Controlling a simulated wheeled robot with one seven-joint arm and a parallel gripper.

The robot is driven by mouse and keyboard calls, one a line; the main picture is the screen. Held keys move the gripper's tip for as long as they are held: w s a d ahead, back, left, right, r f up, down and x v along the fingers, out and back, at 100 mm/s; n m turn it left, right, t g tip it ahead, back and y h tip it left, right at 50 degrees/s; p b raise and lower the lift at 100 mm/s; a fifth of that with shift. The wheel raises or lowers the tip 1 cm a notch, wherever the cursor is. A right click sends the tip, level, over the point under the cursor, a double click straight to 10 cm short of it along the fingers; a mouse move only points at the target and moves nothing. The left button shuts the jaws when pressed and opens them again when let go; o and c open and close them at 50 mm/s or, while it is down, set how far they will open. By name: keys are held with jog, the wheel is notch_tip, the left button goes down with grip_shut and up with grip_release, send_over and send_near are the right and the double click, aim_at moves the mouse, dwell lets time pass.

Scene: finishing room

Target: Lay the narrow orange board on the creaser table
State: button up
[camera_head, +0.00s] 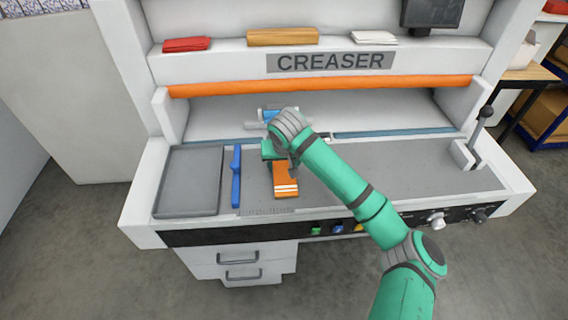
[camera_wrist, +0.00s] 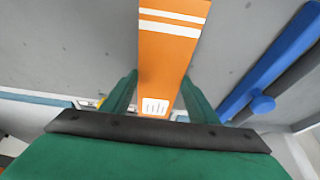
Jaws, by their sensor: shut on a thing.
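The narrow orange board (camera_head: 286,180) has two white stripes near its outer end. It is over the grey creaser table (camera_head: 340,180), near the front left of the bed. My gripper (camera_head: 277,160) is shut on the board's inner end, seen partly behind my arm. In the wrist view the board (camera_wrist: 170,50) runs outward from between the two green fingers (camera_wrist: 154,100), with a white printed mark near the grip. I cannot tell whether the board touches the table or hangs just above it.
A blue bar with a knob (camera_head: 236,175) lies left of the board, beside a dark grey tray (camera_head: 190,182). The orange roller (camera_head: 320,86) crosses the machine behind. A lever (camera_head: 478,130) stands at the right. The bed right of my arm is clear.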

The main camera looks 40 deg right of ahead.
jog(key=shift+f, duration=0.2)
jog(key=o, duration=1.1)
jog(key=shift+o, duration=0.2)
jog(key=shift+r, duration=0.1)
jog(key=v, duration=1.2)
jog(key=shift+w+r, duration=0.1)
jog(key=shift+r, duration=0.05)
